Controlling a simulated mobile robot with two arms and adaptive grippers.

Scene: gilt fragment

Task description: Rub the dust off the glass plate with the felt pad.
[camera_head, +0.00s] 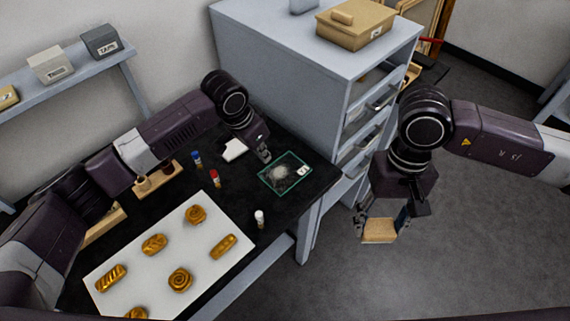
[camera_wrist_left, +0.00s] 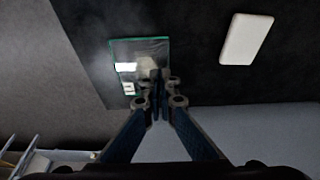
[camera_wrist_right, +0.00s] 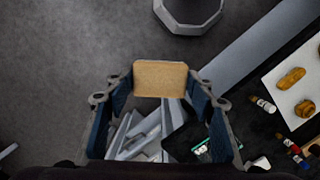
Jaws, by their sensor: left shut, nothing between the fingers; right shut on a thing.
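The glass plate (camera_head: 298,184) lies on the black tabletop near its right end, with green edges and a pale dust patch (camera_head: 281,173) near its middle. It also shows in the left wrist view (camera_wrist_left: 120,48). My left gripper (camera_head: 265,158) is shut and empty at the plate's upper-left edge; in the left wrist view its fingertips (camera_wrist_left: 160,82) overlap the plate, and I cannot tell whether they touch it. My right gripper (camera_head: 383,222) is shut on a tan block, apparently the felt pad (camera_head: 379,231), held over the floor right of the table. It also shows in the right wrist view (camera_wrist_right: 160,78).
A white rounded slab (camera_head: 234,149) lies behind the plate. A white board (camera_head: 205,248) holds several gilt pieces. A grey drawer cabinet (camera_head: 290,70) stands behind the table.

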